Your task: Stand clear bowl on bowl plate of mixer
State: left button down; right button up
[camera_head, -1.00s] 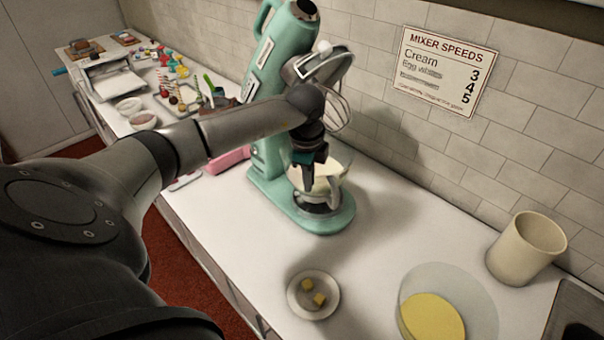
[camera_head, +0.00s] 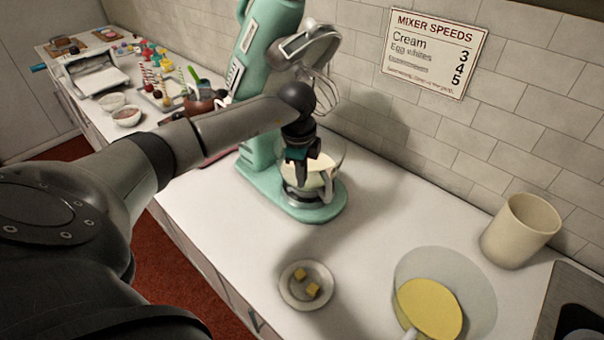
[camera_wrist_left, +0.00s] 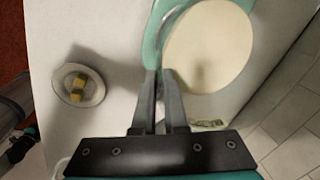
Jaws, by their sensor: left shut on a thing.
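In the left wrist view, the fingers (camera_wrist_left: 163,78) meet at the bowl's edge, beside the round cream surface (camera_wrist_left: 210,45). The tilted-up mixer head with its whisk (camera_head: 318,92) is above the bowl. My right gripper is not in view.
A small plate (camera_head: 291,297) with yellow cubes, a clear bowl of yellow mix (camera_head: 466,272) and a beige mug (camera_head: 520,232) stand on the white counter. A tiled wall is behind.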

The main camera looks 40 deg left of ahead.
pick_arm(q)
jog(key=shift+f+b, duration=0.3)
jog(key=shift+f, duration=0.1)
dwell(0.7)
jog(key=c, duration=0.9)
grip_release()
jog(key=shift+s+f, duration=0.1)
jog(key=r, duration=0.5)
jog(key=s+r, duration=0.1)
jog(key=r, duration=0.4)
jog(key=s+r, duration=0.1)
jog(key=r, duration=0.4)
jog(key=shift+d+r+b, duration=0.15)
jog(key=shift+d+b, duration=0.15)
jog(key=shift+d, duration=0.1)
